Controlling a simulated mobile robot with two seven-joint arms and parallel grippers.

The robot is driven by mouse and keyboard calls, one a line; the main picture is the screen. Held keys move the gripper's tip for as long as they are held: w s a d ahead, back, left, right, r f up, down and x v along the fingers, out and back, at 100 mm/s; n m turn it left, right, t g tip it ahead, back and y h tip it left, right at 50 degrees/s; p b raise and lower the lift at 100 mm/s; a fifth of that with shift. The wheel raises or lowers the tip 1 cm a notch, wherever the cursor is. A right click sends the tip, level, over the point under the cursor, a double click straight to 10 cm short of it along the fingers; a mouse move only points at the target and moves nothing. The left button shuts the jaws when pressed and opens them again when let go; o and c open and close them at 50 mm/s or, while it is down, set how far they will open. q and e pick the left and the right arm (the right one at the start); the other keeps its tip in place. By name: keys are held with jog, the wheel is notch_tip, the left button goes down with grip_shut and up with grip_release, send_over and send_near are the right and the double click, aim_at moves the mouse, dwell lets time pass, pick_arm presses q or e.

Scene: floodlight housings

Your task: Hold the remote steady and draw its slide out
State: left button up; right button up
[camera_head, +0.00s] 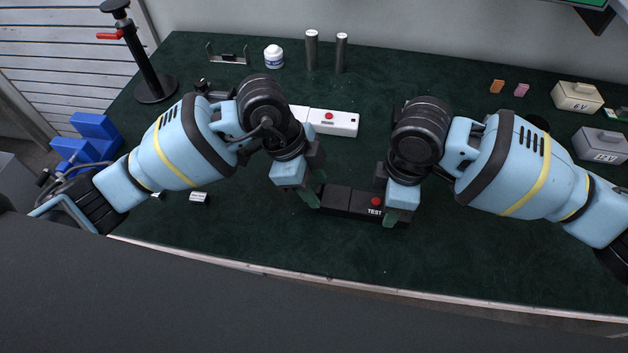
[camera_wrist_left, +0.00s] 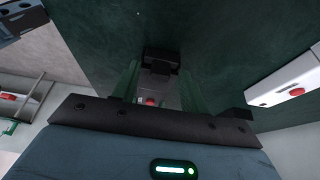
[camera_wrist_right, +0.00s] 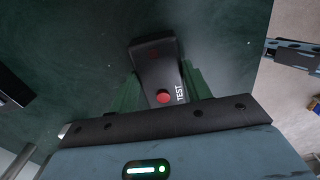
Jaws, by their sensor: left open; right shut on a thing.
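The black remote (camera_head: 336,199), with a red button and the word TEST near its right end, lies on the dark green mat. My right gripper (camera_head: 389,205) is shut on the remote's right end, beside the button; in the right wrist view the remote (camera_wrist_right: 152,70) runs out between its green fingers. My left gripper (camera_head: 314,188) is open at the remote's left end. In the left wrist view its green fingers stand apart on either side of the remote's black end (camera_wrist_left: 162,55). Whether they touch it I cannot tell. The slide's seam is not clear.
A white remote (camera_head: 332,121) with a red button lies behind, partly hidden by my left arm. Two grey cylinders (camera_head: 311,50) and a white jar (camera_head: 273,57) stand at the back. Battery boxes (camera_head: 577,97) are at the right. The mat's front is mostly clear.

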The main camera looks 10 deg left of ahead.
pick_arm(q)
grip_shut()
jog(key=shift+a, duration=0.1)
jog(key=a, duration=0.4)
jog(key=shift+a, duration=0.4)
grip_release()
jog(key=shift+r, duration=0.1)
